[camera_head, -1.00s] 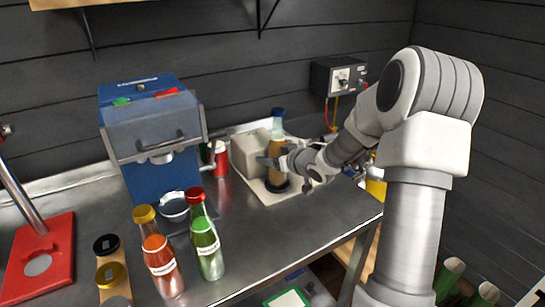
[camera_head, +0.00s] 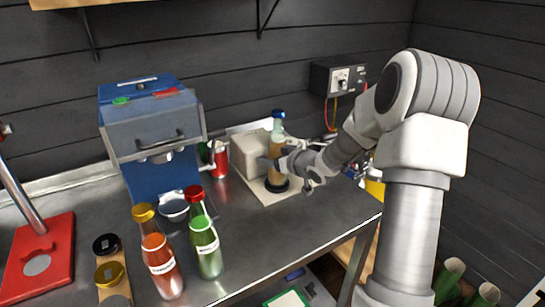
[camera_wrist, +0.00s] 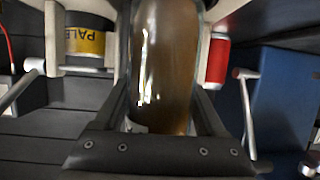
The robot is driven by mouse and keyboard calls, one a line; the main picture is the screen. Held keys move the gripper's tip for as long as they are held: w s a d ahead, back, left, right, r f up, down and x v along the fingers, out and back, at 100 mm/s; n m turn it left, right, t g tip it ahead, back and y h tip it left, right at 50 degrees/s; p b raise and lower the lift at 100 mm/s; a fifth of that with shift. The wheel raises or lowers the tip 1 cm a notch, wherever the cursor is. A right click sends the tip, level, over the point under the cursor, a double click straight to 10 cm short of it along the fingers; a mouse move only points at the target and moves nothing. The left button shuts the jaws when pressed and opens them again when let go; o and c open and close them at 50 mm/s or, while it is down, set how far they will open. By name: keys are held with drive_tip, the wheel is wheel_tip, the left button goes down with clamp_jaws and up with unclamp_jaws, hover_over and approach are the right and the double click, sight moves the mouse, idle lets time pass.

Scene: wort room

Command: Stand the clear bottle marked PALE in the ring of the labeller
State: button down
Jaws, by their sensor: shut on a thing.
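A clear bottle of amber liquid with a blue cap (camera_head: 277,142) stands upright at the labeller, its lower end at the black ring (camera_head: 276,185). I cannot tell whether it is fully seated in the ring. My gripper (camera_head: 277,161) is shut on the bottle from the right side. In the wrist view the amber bottle (camera_wrist: 165,60) fills the space between my fingers, and its own marking is not visible. The labeller (camera_head: 250,155) is a beige block on a pale base plate. A roll with a yellow PALE label (camera_wrist: 86,40) shows left of the bottle in the wrist view.
A red can (camera_head: 220,160) stands left of the labeller, beside a blue machine (camera_head: 155,140). Bottles with green (camera_head: 207,248) and orange (camera_head: 162,268) contents stand at the front, near black- and gold-capped ones. A red stand (camera_head: 38,262) is at far left. The front right of the bench is clear.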

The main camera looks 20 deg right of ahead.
drive_tip(key=shift+a+f, duration=0.2)
drive_tip(key=shift+f, duration=0.3)
drive_tip(key=shift+a+f, duration=0.2)
drive_tip(key=shift+f, duration=0.25)
unclamp_jaws()
drive_tip(key=shift+r, duration=0.1)
